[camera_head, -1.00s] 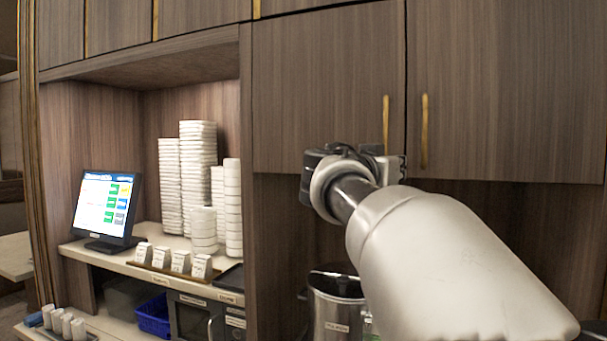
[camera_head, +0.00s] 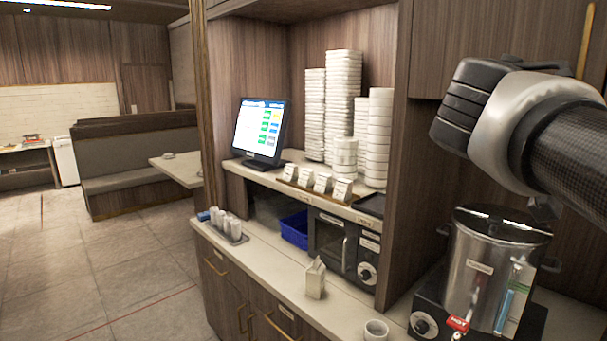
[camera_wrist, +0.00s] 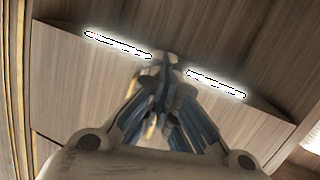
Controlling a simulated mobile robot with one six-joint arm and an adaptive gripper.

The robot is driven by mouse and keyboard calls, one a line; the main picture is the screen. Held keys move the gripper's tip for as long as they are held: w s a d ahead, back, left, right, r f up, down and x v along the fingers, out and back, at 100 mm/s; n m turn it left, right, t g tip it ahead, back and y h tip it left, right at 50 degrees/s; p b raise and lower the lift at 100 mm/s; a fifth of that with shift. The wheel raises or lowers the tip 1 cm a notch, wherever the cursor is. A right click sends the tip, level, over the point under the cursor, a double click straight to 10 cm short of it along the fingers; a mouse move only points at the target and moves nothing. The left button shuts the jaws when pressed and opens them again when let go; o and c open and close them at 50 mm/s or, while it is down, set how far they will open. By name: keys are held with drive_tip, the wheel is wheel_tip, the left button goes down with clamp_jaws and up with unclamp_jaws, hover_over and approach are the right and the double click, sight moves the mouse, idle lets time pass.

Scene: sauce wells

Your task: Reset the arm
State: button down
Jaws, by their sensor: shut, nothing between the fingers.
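My gripper (camera_wrist: 168,62) shows in the wrist view with its fingertips together and nothing between them. It points toward a wood panel (camera_wrist: 80,75) with two bright light strips (camera_wrist: 118,45). In the head view my arm is raised at the right, in front of the upper wooden cabinet (camera_head: 440,50) and above the steel urn. The fingers are hidden there.
A steel urn (camera_head: 490,262) stands below my arm at the right. The counter (camera_head: 275,270) holds a small carton (camera_head: 315,279), a cup (camera_head: 376,331) and a cup tray (camera_head: 238,239). A screen (camera_head: 259,130) and bowl stacks (camera_head: 343,105) fill the shelf. Open floor (camera_head: 140,270) lies left.

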drive_tip(key=s+a+f+n+y, duration=0.3)
drive_tip(key=a+f, duration=0.5)
drive_tip(key=f, duration=0.4)
drive_tip(key=s+a+f+n+g+y, duration=0.1)
drive_tip(key=s+a+f+n+y, duration=0.3)
drive_tip(key=f, duration=0.8)
drive_tip(key=s+a+f+n+g+y, duration=0.1)
drive_tip(key=s+a+f+n+y, duration=0.3)
drive_tip(key=s+a+f+y, duration=0.3)
drive_tip(key=s+a+f, duration=0.2)
drive_tip(key=a+f, duration=0.3)
drive_tip(key=shift+s+f, duration=0.2)
drive_tip(key=shift+s, duration=0.05)
